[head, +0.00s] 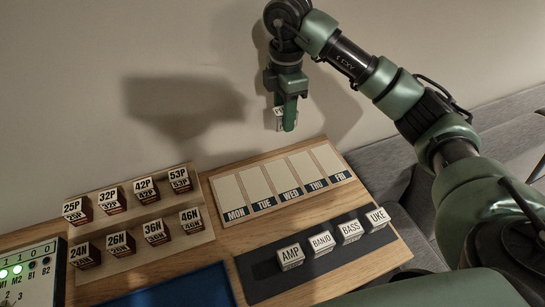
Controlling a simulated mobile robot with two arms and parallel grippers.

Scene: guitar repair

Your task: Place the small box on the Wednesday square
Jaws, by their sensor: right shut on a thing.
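My right gripper (286,115) hangs from the arm at the upper right, pointing down in front of the wall. It is shut on a small white box (279,122), mostly hidden by the green finger. The box is held in the air above the back edge of the day board (219,215). The Wednesday square (283,174) is the pale middle panel with the dark WED label at its front. No box is on it. My left gripper is out of the picture.
Labelled boxes stand on a two-step wooden rack (146,221) at the left. A blue tray (175,290) and a lit panel (33,262) are in front. The other day squares are empty.

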